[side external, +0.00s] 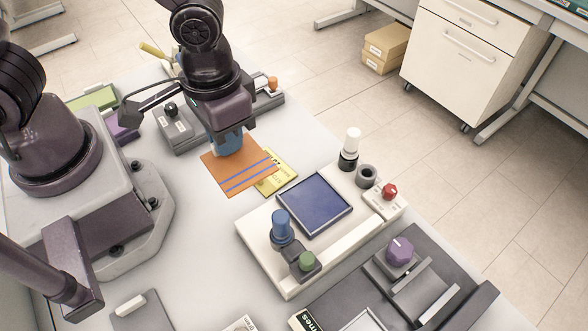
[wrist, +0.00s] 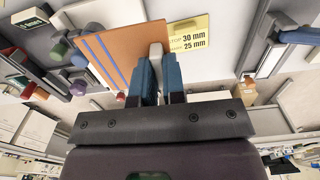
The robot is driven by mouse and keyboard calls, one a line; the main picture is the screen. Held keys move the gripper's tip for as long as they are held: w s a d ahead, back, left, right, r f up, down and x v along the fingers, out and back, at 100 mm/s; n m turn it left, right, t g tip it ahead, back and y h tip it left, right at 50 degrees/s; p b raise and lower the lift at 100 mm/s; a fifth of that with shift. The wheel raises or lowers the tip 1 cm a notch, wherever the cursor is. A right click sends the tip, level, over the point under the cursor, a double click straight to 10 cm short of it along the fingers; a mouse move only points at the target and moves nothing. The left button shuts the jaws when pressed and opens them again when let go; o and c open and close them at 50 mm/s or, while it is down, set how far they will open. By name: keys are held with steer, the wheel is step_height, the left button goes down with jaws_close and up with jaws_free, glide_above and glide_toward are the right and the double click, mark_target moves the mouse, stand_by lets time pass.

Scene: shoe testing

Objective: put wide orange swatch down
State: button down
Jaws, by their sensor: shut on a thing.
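The wide orange swatch (side external: 236,173) is a flat orange piece with two blue stripes near one edge. My gripper (side external: 228,150) is shut on its far edge in the side view. In the wrist view the swatch (wrist: 122,52) extends away from the blue-padded fingers (wrist: 153,72), with a small pale piece between their tips. The swatch partly covers a yellow card (side external: 277,175); the card's text, including "30 mm" and "25 mm", shows in the wrist view (wrist: 190,35). I cannot tell whether the swatch touches the table or hovers just above it.
A white fixture with a dark blue pad (side external: 314,205), a blue knob (side external: 281,225) and a green knob (side external: 307,260) stands to the right. A red knob (side external: 389,191) and a purple knob (side external: 400,250) are farther right. Bare table (side external: 195,230) lies in front of the swatch.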

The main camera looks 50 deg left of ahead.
steer(key=w+d+f, duration=0.3)
steer(key=w, duration=0.3)
glide_above(303, 189)
steer(key=f, duration=0.5)
steer(key=shift+s+a, duration=0.1)
steer(key=shift+s, duration=0.15)
steer(key=shift+w+f, duration=0.15)
steer(key=shift+f, duration=0.8)
steer(key=shift+w+f, duration=0.1)
steer(key=shift+f, duration=0.85)
steer(key=shift+f, duration=0.1)
steer(key=c, duration=1.2)
jaws_free()
step_height(303, 189, up, 12)
steer(key=shift+r, duration=0.25)
